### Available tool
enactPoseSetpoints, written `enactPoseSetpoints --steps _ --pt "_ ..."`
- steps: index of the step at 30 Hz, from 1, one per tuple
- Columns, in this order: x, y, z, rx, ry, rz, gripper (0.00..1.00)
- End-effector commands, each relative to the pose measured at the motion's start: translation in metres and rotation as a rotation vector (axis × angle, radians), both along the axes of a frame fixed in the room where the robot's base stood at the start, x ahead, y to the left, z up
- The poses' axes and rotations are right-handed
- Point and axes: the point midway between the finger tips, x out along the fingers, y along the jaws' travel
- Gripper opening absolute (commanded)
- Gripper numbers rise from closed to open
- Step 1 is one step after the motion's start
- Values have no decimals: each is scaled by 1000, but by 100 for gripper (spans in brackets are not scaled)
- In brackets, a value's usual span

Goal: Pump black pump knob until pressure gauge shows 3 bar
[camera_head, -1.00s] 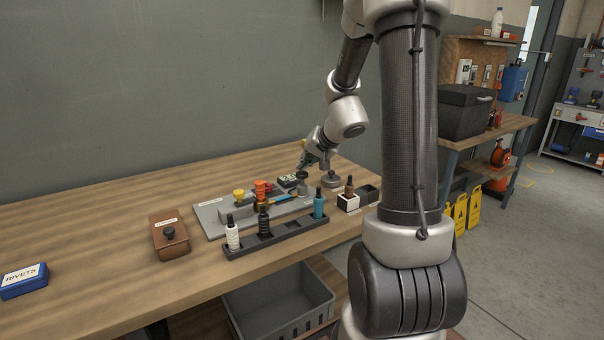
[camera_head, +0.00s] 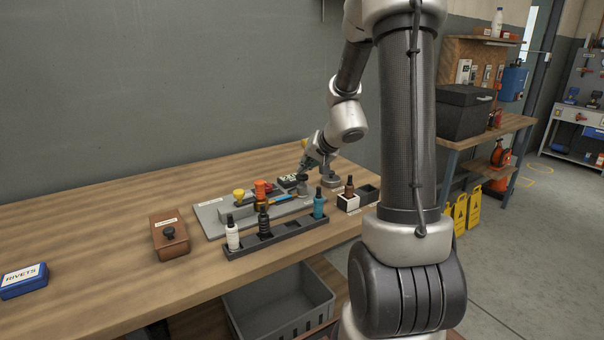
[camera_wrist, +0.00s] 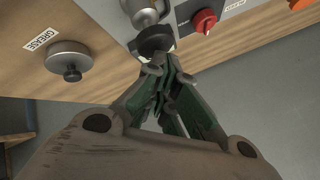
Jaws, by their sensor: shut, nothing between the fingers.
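The black pump knob (camera_wrist: 155,40) sits on a light grey metal cylinder (camera_wrist: 145,10) in the wrist view. In the head view the knob (camera_head: 302,178) is small, at the right end of the grey panel. My gripper (camera_wrist: 156,72) is shut and empty, its green-sided fingertips together at the knob's near edge. They look in contact with it or very close; I cannot tell which. In the head view my gripper (camera_head: 304,168) is just above the knob. I cannot make out the pressure gauge or a reading.
A grey lid labelled GREASE (camera_wrist: 68,58) with a small black knob is beside the pump. A red knob (camera_wrist: 204,20) is on its other side. A rack of bottles (camera_head: 278,237) stands in front of the grey panel (camera_head: 212,212). The table's left is mostly clear.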

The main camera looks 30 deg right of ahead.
Motion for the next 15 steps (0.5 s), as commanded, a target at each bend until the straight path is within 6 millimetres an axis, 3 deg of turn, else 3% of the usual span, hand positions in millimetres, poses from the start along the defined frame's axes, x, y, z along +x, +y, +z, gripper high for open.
enactPoseSetpoints --steps 15 --pt "0 0 -7 1 2 0 0"
